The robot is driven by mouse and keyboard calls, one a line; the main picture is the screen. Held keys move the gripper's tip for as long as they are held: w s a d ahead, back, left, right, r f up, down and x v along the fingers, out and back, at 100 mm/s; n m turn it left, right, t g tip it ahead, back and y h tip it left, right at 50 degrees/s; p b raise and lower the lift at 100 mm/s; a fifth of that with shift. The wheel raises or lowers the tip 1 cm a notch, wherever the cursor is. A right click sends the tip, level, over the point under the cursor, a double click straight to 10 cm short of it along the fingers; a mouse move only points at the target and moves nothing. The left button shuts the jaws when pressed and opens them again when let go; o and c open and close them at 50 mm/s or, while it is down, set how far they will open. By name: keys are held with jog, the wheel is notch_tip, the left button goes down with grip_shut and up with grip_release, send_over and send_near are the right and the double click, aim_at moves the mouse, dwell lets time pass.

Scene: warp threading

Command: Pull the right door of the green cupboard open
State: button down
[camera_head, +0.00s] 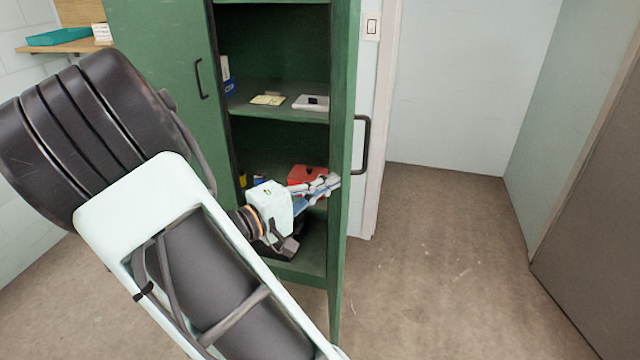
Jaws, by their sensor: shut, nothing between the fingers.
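The green cupboard's right door (343,150) stands swung out, seen nearly edge-on, with its dark handle (364,146) on the right, outer side. The left door (165,60) looks closed, and its handle (201,79) shows on its front. My gripper (334,183) is shut and empty. It is in front of the cupboard opening, with its fingertips at the inner side of the right door; whether they touch it I cannot tell. My arm hides the lower left of the cupboard.
Shelves inside hold a yellow pad (267,100), a white device (311,103) and a red box (307,175). A wall shelf (70,47) with a teal item is at the upper left. The floor (440,260) right of the door is clear, up to a grey-brown panel (592,200) at the far right.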

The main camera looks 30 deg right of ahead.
jog(key=shift+s+d, duration=0.45)
jog(key=shift+d, duration=0.15)
